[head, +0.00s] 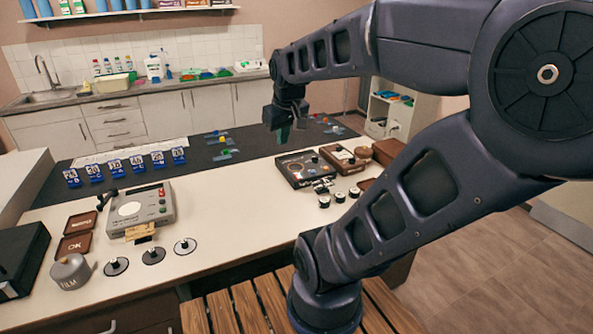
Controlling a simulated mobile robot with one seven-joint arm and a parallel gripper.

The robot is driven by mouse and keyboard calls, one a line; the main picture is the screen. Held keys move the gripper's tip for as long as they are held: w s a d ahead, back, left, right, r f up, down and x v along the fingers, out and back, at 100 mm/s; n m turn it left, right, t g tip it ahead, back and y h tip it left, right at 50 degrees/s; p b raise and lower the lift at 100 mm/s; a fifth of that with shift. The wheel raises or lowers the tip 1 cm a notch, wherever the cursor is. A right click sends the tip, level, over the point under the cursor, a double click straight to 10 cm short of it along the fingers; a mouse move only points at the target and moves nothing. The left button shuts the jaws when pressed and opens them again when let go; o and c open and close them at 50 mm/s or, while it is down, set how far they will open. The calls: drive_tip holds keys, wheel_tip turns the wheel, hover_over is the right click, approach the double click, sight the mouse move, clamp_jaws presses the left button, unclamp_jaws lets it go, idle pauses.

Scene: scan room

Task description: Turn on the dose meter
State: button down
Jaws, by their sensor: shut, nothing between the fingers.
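My gripper (281,134) hangs fingers-down above the dark strip at the back of the desk. It is shut and empty, apart from the desk items. A black instrument panel (292,178) with dials and small controls lies on the desk below and right of it. A grey device (158,196) with a white round disc, a small display and red marks stands on the desk at the left. I cannot tell for certain which of the two is the dose meter, or whether either is on. Their switches are too small to make out.
Brown boxes (345,156) sit right of the panel, with small black-and-white knobs (340,197) in front. Blue numbered tags (115,167) line the back left. The desk's middle is clear.

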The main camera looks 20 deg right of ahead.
drive_tip(key=w+d+f+n, duration=0.1)
drive_tip(key=w+d+n, duration=0.25)
drive_tip(key=w, duration=0.45)
drive_tip(key=n+g, duration=0.3)
drive_tip(key=n, duration=0.9)
hover_over(296, 173)
drive_tip(key=s, duration=0.3)
wheel_tip(296, 173, down, 16)
drive_tip(key=shift+w+f, duration=0.2)
drive_tip(key=shift+f, duration=0.05)
drive_tip(key=f, duration=0.4)
drive_tip(key=w+f, duration=0.1)
drive_tip(key=f, duration=0.4)
drive_tip(key=w+f, duration=0.1)
drive_tip(key=f, duration=0.3)
drive_tip(key=shift+f, duration=0.4)
drive_tip(key=shift+f, duration=0.1)
